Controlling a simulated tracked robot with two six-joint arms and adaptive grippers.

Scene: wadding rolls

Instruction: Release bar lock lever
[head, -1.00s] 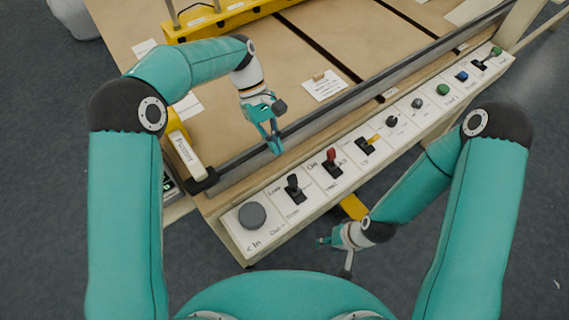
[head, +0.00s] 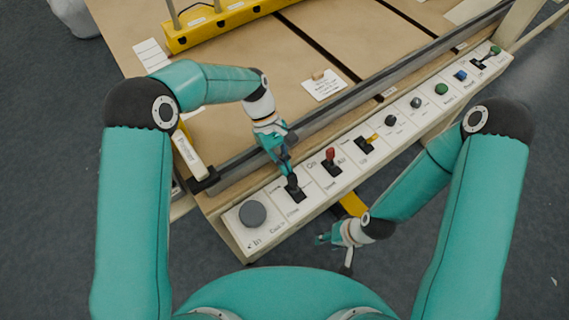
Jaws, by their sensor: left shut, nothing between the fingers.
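A black lever (head: 293,185) stands on the white control panel (head: 320,180), between the large dark round knob (head: 252,213) and a red-topped lever (head: 330,155). The print beside it is too small to read surely. My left gripper (head: 288,170) is shut and points down at the top of this black lever. Its fingertips overlap the lever top in the head view; I cannot tell whether they touch. My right gripper (head: 322,239) hangs beyond the panel's front edge, over the floor, away from the levers. Its fingers are too small to judge.
A yellow lever (head: 373,138) and several coloured buttons follow along the panel to the upper right. A grey bar (head: 340,110) runs behind the panel. A white-and-black handle (head: 188,155) stands left of my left gripper. The brown tabletop (head: 230,130) behind is mostly clear.

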